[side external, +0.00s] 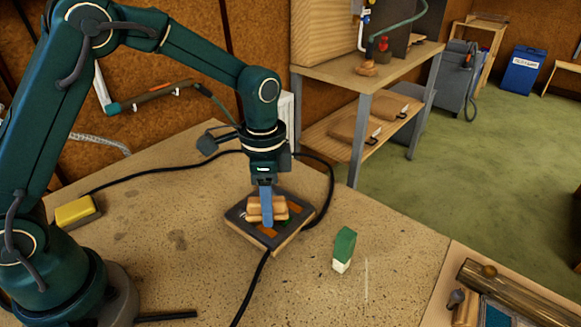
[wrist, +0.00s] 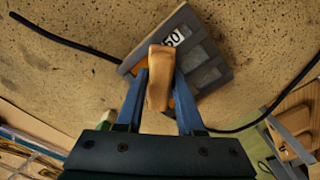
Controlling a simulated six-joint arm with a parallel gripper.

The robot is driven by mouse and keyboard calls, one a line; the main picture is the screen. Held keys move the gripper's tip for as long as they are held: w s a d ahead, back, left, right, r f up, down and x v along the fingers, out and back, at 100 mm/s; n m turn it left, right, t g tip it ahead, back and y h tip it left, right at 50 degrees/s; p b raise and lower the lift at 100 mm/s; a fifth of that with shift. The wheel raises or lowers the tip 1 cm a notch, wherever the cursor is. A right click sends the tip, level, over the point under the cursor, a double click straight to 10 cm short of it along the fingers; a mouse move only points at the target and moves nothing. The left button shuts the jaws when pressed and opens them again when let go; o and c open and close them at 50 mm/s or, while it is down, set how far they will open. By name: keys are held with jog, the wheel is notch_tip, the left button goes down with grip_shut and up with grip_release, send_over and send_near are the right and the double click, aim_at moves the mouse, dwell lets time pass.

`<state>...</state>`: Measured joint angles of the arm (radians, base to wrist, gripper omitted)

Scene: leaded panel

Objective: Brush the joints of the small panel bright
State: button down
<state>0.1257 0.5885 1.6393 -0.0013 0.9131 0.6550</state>
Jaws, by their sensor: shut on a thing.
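The small panel (side external: 301,211) lies on the worktop in the side external view, a dark square with a pale edge and some orange and green patches. In the wrist view the panel (wrist: 207,62) shows grey sections and a white label reading "50". My gripper (side external: 266,218) points down over it, its blue fingers shut on a wooden-backed brush (side external: 252,208). The wrist view shows the brush's rounded wooden back (wrist: 160,62) between the fingers. The brush covers the middle of the panel. Its bristles are hidden, so I cannot tell whether they touch.
A green and white block (side external: 344,250) stands right of the panel. A black cable (side external: 250,291) runs around and past the panel. A yellow sponge-like block (side external: 75,211) sits far left. Metal rods and tools (side external: 510,291) lie at lower right. The worktop left of the panel is clear.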

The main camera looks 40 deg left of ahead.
aim_at(255, 197)
jog(key=shift+a, duration=1.4)
jog(key=shift+d, duration=1.45)
jog(key=shift+a, duration=1.55)
notch_tip(255, 197, up, 8)
jog(key=shift+r, duration=0.1)
